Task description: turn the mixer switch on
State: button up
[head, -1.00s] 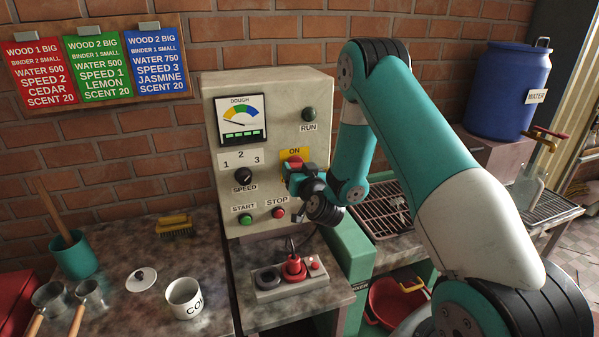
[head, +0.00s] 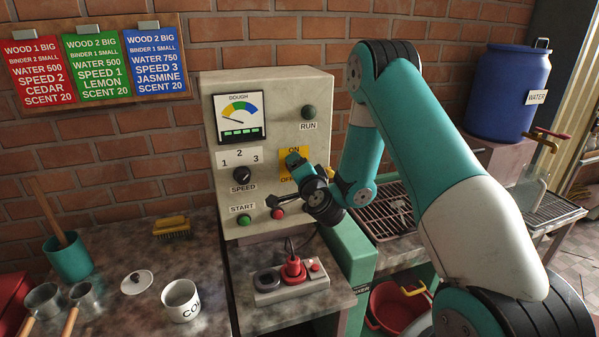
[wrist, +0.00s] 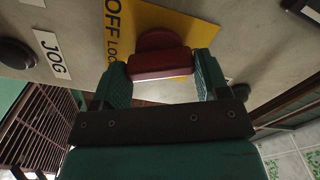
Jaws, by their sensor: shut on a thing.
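The mixer switch has a red handle (wrist: 160,64) on a yellow plate (wrist: 180,22), as the wrist view shows. The teal fingers of my gripper (wrist: 162,70) are on either side of the handle and shut on it. In the head view the yellow plate (head: 284,166) carries ON above and OFF below. My gripper (head: 297,160) is in front of it and hides the handle there. The pale control box (head: 226,178) also has a SPEED knob (head: 243,175), a green START button (head: 244,220), and a dark green RUN lamp (head: 309,112).
The red STOP button (head: 278,213) is close below my wrist. A power strip with a red plug (head: 292,268) sits on the counter below. A white pot (head: 182,300) stands at left. A blue water barrel (head: 508,92) stands at right.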

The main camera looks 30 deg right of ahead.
jog(key=m, duration=0.5)
jog(key=shift+f+b, duration=0.1)
jog(key=shift+b, duration=0.25)
jog(key=shift+m, duration=0.3)
jog(key=o, duration=0.9)
jog(key=shift+o, duration=0.2)
